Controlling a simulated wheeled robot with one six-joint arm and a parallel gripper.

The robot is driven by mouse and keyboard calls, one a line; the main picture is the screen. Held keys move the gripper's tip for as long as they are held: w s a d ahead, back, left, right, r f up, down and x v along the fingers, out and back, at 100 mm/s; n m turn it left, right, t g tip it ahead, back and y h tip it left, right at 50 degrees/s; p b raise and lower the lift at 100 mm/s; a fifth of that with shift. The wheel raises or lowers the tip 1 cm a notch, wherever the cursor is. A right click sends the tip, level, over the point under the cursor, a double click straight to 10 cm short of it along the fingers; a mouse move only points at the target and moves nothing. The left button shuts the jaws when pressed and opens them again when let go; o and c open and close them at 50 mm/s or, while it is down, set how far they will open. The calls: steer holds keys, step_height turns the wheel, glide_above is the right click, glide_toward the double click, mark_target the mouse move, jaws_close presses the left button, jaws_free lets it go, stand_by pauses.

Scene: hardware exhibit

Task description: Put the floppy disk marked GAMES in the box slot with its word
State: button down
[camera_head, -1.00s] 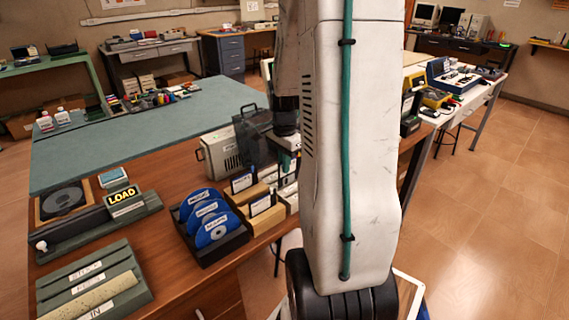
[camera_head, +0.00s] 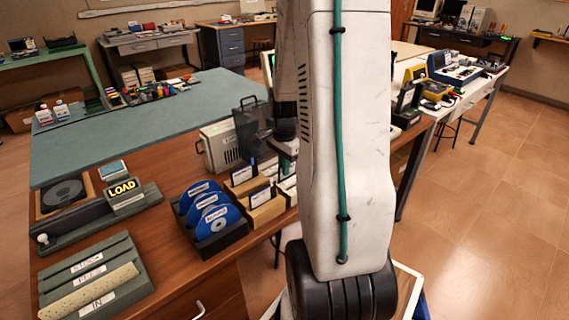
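Black floppy disks with white labels stand in light wooden holders on the brown bench; one is at the back (camera_head: 243,174) and one at the front (camera_head: 260,197). Their words are too small to read, so I cannot tell which says GAMES. A box with a smoky clear lid (camera_head: 248,119) stands open behind them; its slots and words are hidden or unclear. My gripper (camera_head: 285,166) points down just right of the lid, above pale items at the right of the holders. My arm hides much of it, and its fingers do not show clearly.
A black rack of blue discs (camera_head: 210,213) stands left of the holders. A beige drive box (camera_head: 217,147) is behind. A LOAD sign block (camera_head: 123,190) and a green slotted tray (camera_head: 92,278) are at left. The green mat (camera_head: 150,130) has free room.

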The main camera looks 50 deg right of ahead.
stand_by(0.3)
steer(key=c, duration=1.6)
jaws_free()
steer(key=shift+r, duration=3.95)
